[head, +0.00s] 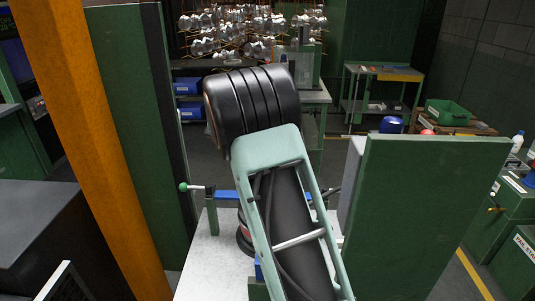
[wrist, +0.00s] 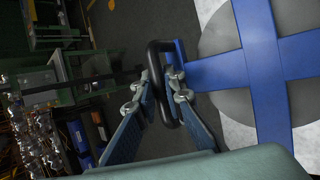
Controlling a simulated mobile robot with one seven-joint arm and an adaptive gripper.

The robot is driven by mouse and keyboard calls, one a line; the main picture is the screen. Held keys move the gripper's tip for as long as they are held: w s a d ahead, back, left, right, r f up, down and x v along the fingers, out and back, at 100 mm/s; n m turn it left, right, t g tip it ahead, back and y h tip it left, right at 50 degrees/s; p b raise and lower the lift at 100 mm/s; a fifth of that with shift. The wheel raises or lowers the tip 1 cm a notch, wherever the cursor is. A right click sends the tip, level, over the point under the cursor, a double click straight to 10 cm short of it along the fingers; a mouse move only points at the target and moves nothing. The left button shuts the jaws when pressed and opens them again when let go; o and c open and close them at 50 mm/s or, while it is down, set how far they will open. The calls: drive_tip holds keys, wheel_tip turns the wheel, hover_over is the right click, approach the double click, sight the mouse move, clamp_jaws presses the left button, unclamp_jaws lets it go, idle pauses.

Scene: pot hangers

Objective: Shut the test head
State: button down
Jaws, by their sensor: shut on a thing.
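The test head shows in the wrist view as a blue crossed frame (wrist: 262,65) over a round grey disc (wrist: 216,34). A black loop handle (wrist: 154,58) stands out from the end of its blue arm. My gripper (wrist: 168,84) is shut on this handle, its fingers on both sides of it. In the head view my arm covers the gripper and most of the test head. How far the head is open cannot be told.
A lever with a green knob (head: 183,187) is left of the blue bar. A green panel (head: 420,215) stands close on the right, an orange post (head: 95,140) on the left. Racks of shiny parts (head: 225,30) and a green-framed table (head: 382,90) are behind.

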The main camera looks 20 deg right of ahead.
drive_tip(key=f, duration=0.1)
drive_tip(key=w+f+b, duration=0.1)
drive_tip(key=f, duration=0.1)
drive_tip(key=shift+d+f, duration=0.1)
drive_tip(key=shift+f, duration=0.05)
drive_tip(key=shift+s+f+b, duration=0.2)
drive_tip(key=shift+f+b, duration=0.25)
drive_tip(key=shift+f, duration=0.2)
drive_tip(key=shift+w+f, duration=0.15)
drive_tip(key=shift+f, duration=0.2)
drive_tip(key=c, duration=2)
unclamp_jaws()
drive_tip(key=shift+w, duration=0.15)
drive_tip(key=shift+r, duration=0.1)
drive_tip(key=shift+r, duration=0.1)
